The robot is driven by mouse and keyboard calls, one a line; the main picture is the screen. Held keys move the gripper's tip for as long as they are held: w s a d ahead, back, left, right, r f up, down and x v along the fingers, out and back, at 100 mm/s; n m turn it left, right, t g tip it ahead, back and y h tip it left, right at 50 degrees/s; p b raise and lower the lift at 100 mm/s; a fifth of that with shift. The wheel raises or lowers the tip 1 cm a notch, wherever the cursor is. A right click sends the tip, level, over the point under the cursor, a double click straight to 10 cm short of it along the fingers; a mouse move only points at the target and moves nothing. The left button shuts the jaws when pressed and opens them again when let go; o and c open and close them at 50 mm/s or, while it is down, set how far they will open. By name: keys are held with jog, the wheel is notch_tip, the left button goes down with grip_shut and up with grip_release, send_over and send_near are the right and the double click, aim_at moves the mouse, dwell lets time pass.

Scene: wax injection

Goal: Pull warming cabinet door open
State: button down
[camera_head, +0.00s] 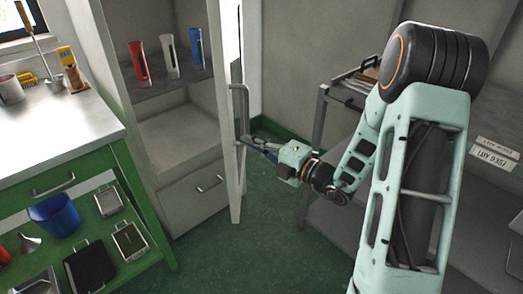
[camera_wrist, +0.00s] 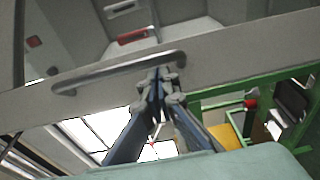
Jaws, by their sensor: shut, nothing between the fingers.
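The warming cabinet door (camera_head: 237,190) stands swung wide open, almost edge-on in the head view. Its bar handle (camera_head: 236,105) is on the side facing right. My gripper (camera_head: 246,141) is at the lower end of the handle. In the wrist view the door (camera_wrist: 245,50) crosses the picture, with the handle (camera_wrist: 95,78) across it. My gripper's fingers (camera_wrist: 158,80) are together at the handle's end, with nothing between them. Whether they touch the handle is unclear. The cabinet interior (camera_head: 180,130) is exposed.
Red, white and blue containers (camera_head: 170,55) stand on the cabinet's upper shelf. A drawer (camera_head: 195,195) sits below. A green workbench (camera_head: 60,150) with a metal top is at left. A grey rack (camera_head: 320,115) stands right, close to my arm. Green floor (camera_head: 255,240) is clear below.

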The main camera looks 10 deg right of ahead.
jog(key=shift+w+a, duration=0.3)
jog(key=shift+d, duration=0.1)
jog(key=w+d+p, duration=0.1)
jog(key=d+p, duration=0.2)
jog(key=d, duration=0.6)
jog(key=w+d+n+g+y+p, duration=0.1)
jog(key=w+d+p, duration=0.1)
jog(key=d, duration=0.7)
jog(key=shift+d+g+p, duration=0.3)
jog(key=shift+p, duration=0.25)
